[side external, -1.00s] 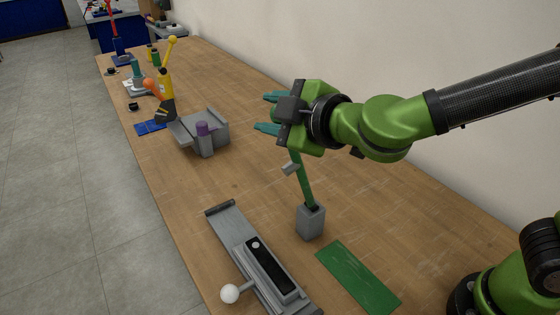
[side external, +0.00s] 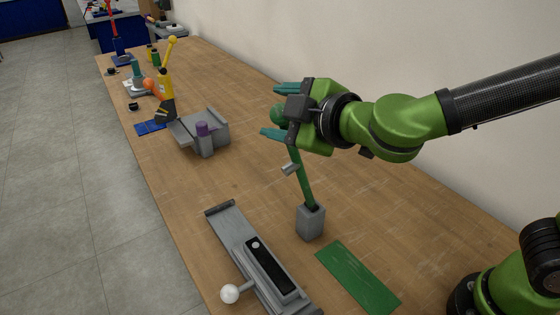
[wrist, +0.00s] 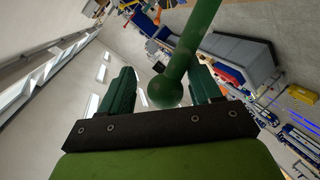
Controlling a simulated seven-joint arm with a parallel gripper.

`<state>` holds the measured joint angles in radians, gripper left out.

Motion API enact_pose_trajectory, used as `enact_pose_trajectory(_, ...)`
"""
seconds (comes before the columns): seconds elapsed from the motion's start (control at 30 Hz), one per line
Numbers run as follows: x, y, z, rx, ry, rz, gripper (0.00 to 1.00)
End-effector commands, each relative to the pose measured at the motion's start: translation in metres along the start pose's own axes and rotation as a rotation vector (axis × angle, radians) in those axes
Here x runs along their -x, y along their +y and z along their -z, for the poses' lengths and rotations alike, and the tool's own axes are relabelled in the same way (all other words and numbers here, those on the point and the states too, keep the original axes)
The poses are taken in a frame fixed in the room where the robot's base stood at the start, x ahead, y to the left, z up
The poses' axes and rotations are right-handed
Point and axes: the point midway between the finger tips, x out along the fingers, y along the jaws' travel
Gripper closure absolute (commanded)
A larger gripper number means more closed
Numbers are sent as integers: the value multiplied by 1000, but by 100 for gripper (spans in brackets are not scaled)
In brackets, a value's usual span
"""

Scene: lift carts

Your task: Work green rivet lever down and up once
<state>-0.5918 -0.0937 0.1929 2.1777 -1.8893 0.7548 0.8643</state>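The green rivet lever (side external: 305,180) stands up from a grey block (side external: 310,221) on the bench, leaning slightly left, with a small grey pin on its shaft. Its round green knob (side external: 279,115) shows between the two teal fingers of my gripper (side external: 277,111). In the wrist view the knob (wrist: 165,90) and shaft lie between the fingers (wrist: 163,92), nearer the right one. A gap shows on the knob's left side, so the gripper is open around it. Whether the right finger touches the knob cannot be told.
A grey slide device (side external: 230,230) with a white ball handle (side external: 230,294) lies in front of the lever. A green plate (side external: 358,278) lies to its right. A grey fixture with a purple knob (side external: 203,129) and a yellow lever (side external: 167,83) stand farther back. The wall runs along the right.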

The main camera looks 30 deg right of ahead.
Motion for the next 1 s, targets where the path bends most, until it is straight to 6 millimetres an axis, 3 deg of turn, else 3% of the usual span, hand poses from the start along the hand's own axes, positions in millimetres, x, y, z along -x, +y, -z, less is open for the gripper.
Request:
enact_pose_trajectory(0.4,98,1,1,-2,6,-2,37)
enact_pose_trajectory(0.6,137,0,0,-1,4,-2,37)
enact_pose_trajectory(0.8,156,0,-1,0,0,-1,37)
enact_pose_trajectory(1.0,158,0,-1,2,-1,0,37)
